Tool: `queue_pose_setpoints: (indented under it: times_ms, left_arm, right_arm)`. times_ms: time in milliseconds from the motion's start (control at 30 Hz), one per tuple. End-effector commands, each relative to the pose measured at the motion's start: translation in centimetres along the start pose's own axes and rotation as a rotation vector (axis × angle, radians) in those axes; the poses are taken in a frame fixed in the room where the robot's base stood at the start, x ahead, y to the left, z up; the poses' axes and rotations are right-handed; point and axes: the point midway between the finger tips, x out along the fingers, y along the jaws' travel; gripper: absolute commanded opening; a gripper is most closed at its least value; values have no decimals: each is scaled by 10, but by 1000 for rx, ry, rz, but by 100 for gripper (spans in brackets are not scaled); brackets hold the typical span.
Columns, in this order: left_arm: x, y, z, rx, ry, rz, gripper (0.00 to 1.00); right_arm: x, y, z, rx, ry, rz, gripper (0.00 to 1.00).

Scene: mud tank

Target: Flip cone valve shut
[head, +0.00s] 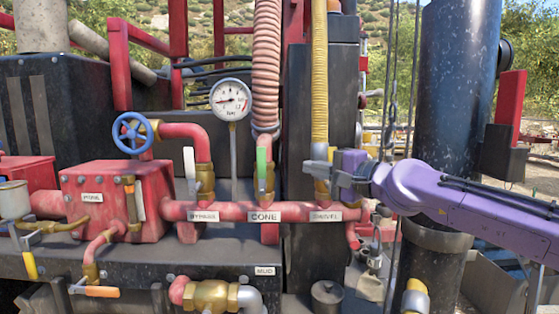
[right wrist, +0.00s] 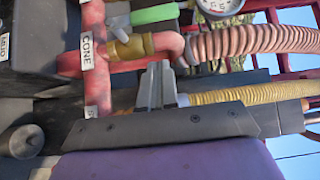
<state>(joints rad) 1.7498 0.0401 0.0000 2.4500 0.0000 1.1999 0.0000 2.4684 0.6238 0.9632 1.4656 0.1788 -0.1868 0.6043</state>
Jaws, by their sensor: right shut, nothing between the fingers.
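The cone valve is a brass body (right wrist: 135,46) with a green lever (head: 262,163), above the "CONE" label (head: 264,217) on the red pipe. The lever stands upright, in line with the pink ribbed hose. In the right wrist view the picture is turned sideways and the green lever (right wrist: 155,14) lies along the top. My right gripper (head: 308,167) is shut and empty, to the right of the lever and apart from it, in front of the swivel hose line. Its grey fingers (right wrist: 156,82) point toward the brass body. My left gripper is not in view.
The white-levered valve (head: 190,172) above the left label stands left of the cone valve. A yellow ribbed hose (head: 320,70) rises behind my right gripper. A pressure gauge (head: 231,98) and a blue handwheel (head: 134,132) are further left. A large dark cylinder (head: 452,100) stands right.

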Motion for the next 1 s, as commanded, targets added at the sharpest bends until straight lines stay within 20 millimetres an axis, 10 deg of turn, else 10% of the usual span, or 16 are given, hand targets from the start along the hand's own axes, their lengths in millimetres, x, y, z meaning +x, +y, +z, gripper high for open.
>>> queue_pose_setpoints:
  times_ms: [400, 1000]
  left_arm:
    - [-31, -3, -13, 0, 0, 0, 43]
    - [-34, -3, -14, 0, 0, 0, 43]
  right_arm:
    - [73, -2, 20, 0, -2, 2, 0]
    - [79, -1, 30, -7, 0, 7, 0]
